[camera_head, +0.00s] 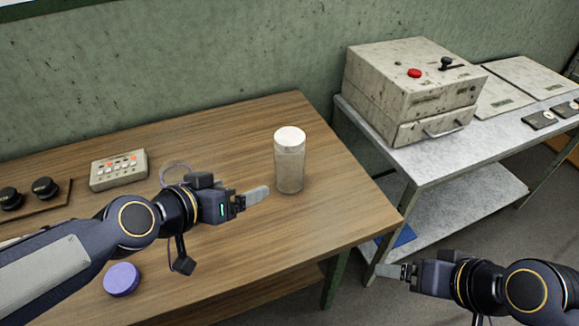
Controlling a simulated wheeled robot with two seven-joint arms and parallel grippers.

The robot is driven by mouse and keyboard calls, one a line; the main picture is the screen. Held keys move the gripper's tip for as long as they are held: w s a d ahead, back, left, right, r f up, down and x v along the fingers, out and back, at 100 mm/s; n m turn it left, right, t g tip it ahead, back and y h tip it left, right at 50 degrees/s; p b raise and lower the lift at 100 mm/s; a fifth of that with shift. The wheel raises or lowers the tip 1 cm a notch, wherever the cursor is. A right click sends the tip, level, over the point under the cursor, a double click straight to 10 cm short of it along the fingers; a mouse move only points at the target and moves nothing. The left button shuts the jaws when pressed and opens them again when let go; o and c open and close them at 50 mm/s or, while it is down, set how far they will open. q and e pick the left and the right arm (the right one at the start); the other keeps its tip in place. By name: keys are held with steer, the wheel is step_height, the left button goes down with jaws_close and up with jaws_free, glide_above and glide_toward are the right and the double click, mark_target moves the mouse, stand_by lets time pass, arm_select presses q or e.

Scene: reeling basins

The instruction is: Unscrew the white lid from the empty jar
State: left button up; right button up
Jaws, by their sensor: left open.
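The empty jar (289,172) is clear and stands upright on the wooden table, near its right part. Its white lid (290,138) sits on top of it. My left gripper (258,195) is open and points right, just left of the jar's lower half, with a small gap seen between them. My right gripper (388,270) is off the table's front right edge, low and pointing left, far from the jar. Its fingers overlap in this view, so their opening does not show.
A purple round lid (122,279) lies on the wooden table (235,255) near the front left. A beige button box (119,169) and black knobs (44,187) are at the left. A metal bench (435,150) with a speckled machine (405,85) stands at the right, across a gap.

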mark_target(290, 159)
arm_select(q)
steer(key=w+d+t, duration=0.1)
steer(key=w+d, duration=0.1)
steer(key=w+d+f+m+y, duration=0.1)
steer(key=w+d, duration=0.1)
steer(key=d, duration=0.1)
steer(key=w+d+f+t+b, duration=0.1)
steer(key=w+d, duration=0.1)
steer(key=shift+w+d+f+t, duration=0.2)
steer(key=shift+w+d+t, duration=0.05)
steer(key=shift+t, duration=0.05)
steer(key=shift+w+d+f+m+y, duration=0.15)
steer(key=shift+w+d+m+y, duration=0.05)
steer(key=shift+m+y, duration=0.1)
steer(key=b+x, duration=0.2)
steer(key=x, duration=0.5)
steer(key=shift+w+a, duration=0.15)
steer(key=shift+w+f, duration=0.1)
steer(key=shift+w, duration=0.2)
steer(key=shift+c, duration=0.2)
steer(key=c, duration=1.1)
steer(key=shift+o, duration=0.2)
